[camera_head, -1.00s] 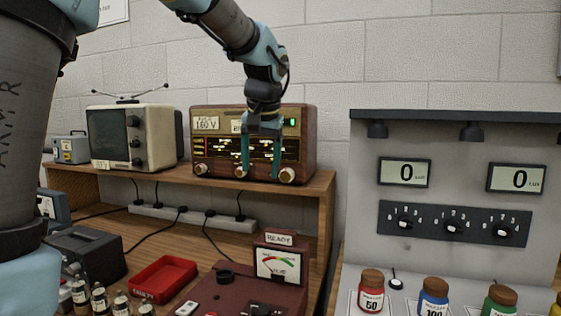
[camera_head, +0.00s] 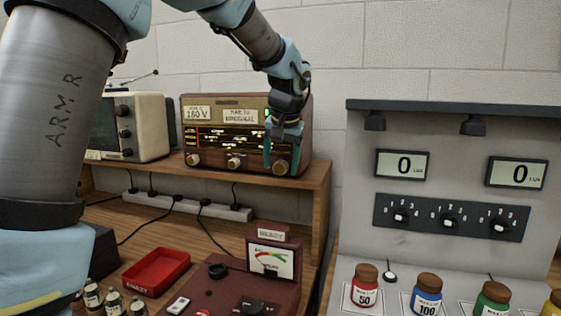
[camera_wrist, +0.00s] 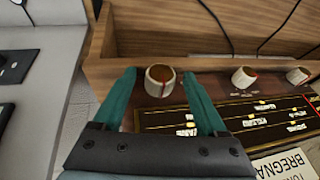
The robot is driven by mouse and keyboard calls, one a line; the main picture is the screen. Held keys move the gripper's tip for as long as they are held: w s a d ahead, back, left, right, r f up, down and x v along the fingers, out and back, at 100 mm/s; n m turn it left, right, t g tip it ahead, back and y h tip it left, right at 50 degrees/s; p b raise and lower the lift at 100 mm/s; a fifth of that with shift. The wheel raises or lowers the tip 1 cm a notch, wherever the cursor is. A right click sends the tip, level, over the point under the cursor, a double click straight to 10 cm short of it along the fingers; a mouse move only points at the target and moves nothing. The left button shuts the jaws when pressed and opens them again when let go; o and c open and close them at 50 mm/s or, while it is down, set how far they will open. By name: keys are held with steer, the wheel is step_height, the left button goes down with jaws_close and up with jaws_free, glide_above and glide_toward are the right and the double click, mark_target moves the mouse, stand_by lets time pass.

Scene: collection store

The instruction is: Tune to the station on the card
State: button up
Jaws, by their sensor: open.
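My gripper (camera_head: 280,165) is open in front of the radio's right end. In the wrist view, the right knob (camera_wrist: 160,80) lies between my open fingertips (camera_wrist: 161,74), with gaps on both sides. The pointer's exact dial position is unclear.
The shelf (camera_head: 270,185) also holds a small television (camera_head: 140,125) at left. Below are a red tray (camera_head: 157,271), a meter box (camera_head: 271,262) and small bottles. A grey panel (camera_head: 450,150) with displays and jars stands at right.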

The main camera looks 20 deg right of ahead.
steer(key=shift+w+f, duration=0.1)
steer(key=shift+f, duration=0.1)
steer(key=shift+c, duration=0.2)
jaws_close()
stand_by(0.4)
